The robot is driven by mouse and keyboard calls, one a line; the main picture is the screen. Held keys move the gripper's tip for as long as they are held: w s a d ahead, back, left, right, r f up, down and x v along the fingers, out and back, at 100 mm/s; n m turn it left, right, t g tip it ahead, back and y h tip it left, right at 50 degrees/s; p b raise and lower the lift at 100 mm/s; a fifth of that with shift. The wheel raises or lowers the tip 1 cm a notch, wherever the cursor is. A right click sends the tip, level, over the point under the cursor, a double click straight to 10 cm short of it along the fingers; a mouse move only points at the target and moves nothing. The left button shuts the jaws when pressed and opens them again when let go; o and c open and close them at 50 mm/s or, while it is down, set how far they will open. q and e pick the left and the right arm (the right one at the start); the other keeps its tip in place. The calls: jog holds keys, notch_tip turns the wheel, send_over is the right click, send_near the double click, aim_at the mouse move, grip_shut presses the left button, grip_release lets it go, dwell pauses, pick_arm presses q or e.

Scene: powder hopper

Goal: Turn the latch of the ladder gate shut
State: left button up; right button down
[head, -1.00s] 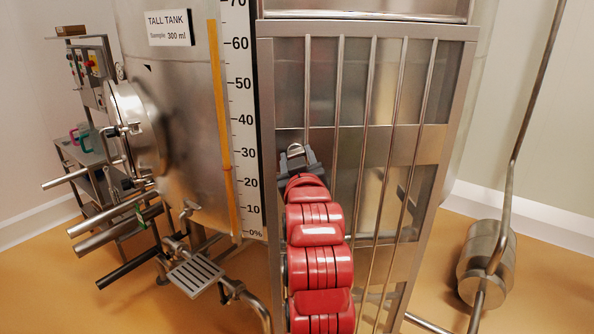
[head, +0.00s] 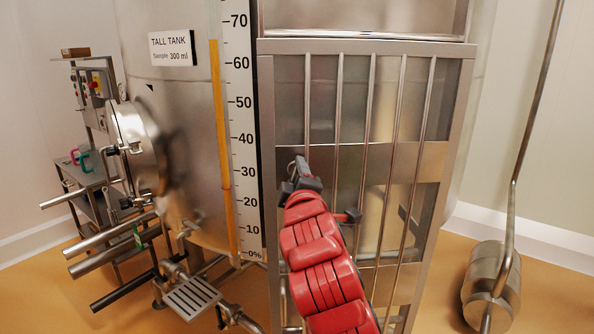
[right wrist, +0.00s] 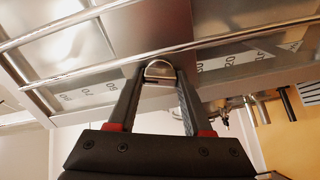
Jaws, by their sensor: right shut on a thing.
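The ladder gate (head: 362,148) is a metal frame with upright bars in the middle of the head view. Its latch (head: 302,166) is a small metal piece by the gate's left side, mostly hidden by my right gripper (head: 299,180). In the right wrist view the latch (right wrist: 159,71) shows as a rounded metal tab between my fingertips (right wrist: 160,82). My right gripper is shut on it, and its red arm comes up from below. How far the latch is turned cannot be told. My left gripper is not in view.
The tall tank (head: 185,100) with its level scale (head: 240,140) stands left of the gate. Pipes and a small drain grate (head: 192,298) stick out low at the left. A metal cylinder on a rod (head: 491,283) stands at the right, with open floor around it.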

jog(key=shift+n+p, duration=1.2)
jog(key=shift+n, duration=0.6)
jog(key=shift+c, duration=1.6)
grip_release()
jog(key=shift+a, duration=0.1)
jog(key=shift+s, duration=0.1)
